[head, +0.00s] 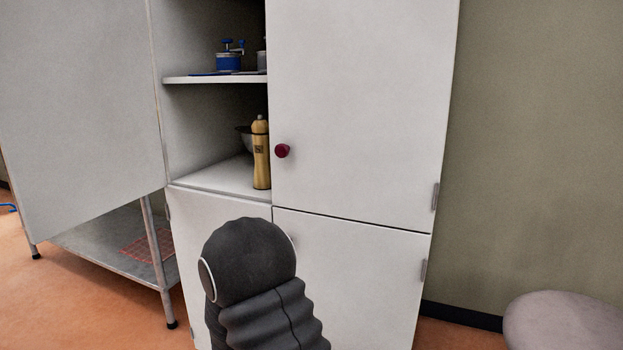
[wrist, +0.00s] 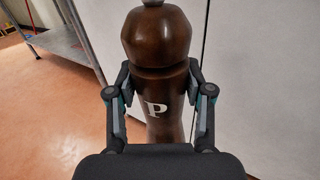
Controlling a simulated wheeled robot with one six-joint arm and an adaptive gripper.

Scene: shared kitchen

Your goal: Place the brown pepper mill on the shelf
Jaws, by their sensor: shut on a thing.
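The brown pepper mill (wrist: 157,75) is dark wood with a white letter P and stands upright in the wrist view. My gripper (wrist: 160,100) is shut on its body, one finger on each side. The mill's lower end is hidden behind my gripper. In the head view the mill and the gripper's fingers do not show; my dark arm covers the lower middle. The shelf (head: 205,181) is the lower board inside the open cabinet. A light wooden mill (head: 261,165) stands upright at its front right, with a metal bowl (head: 243,137) behind it.
An upper shelf (head: 200,80) holds a blue item (head: 229,60). The left cabinet door (head: 80,110) stands open; the right door (head: 360,100) with a red knob (head: 282,151) is shut. A metal rack (head: 145,245) stands at left. The lower shelf's front left is free.

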